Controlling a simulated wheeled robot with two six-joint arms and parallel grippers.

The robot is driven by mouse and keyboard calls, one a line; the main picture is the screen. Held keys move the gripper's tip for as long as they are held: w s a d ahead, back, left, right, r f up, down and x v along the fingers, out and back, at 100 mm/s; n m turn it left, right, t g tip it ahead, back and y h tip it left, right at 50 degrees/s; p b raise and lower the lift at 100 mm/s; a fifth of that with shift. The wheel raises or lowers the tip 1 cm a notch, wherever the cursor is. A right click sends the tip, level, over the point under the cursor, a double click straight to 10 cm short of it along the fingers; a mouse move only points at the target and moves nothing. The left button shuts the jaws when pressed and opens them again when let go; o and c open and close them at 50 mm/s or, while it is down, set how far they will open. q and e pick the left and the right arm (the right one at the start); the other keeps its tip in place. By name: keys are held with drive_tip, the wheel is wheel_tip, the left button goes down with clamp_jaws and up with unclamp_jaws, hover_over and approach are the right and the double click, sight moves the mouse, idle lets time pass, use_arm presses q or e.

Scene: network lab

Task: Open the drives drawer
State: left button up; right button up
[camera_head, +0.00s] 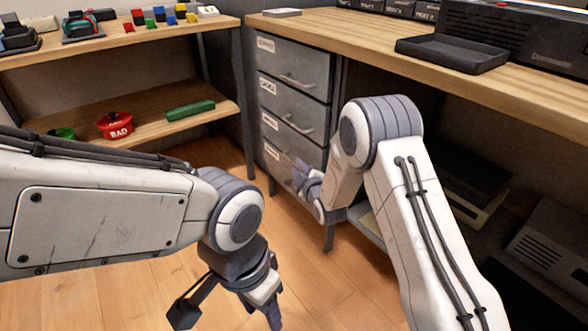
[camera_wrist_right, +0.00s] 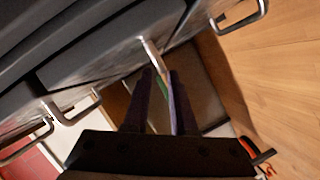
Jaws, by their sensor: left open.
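A grey drawer cabinet (camera_head: 322,62) stands under the right bench with several stacked drawers, all flush in the head view. Each has a small white label too blurred to read and a metal bar handle; the upper handles (camera_head: 298,80) show clearly. My right gripper (camera_head: 303,178) is at the front of the lowest visible drawer, and my wrist hides part of that drawer. In the right wrist view its two dark fingers (camera_wrist_right: 160,75) are slightly apart, with a handle (camera_wrist_right: 150,52) at their tips; its grip is unclear. My left gripper (camera_head: 266,303) is open and empty above the floor.
The wooden bench (camera_head: 390,36) above the cabinet holds a black tray (camera_head: 452,53) and dark devices. A left shelf holds a red BAD bin (camera_head: 115,125) and a green block (camera_head: 190,110). Bare wooden floor (camera_head: 325,285) lies in front of the cabinet.

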sight(295, 164)
drive_tip(key=shift+b+x, duration=0.85)
drive_tip(key=shift+x, duration=1.45)
clamp_jaws()
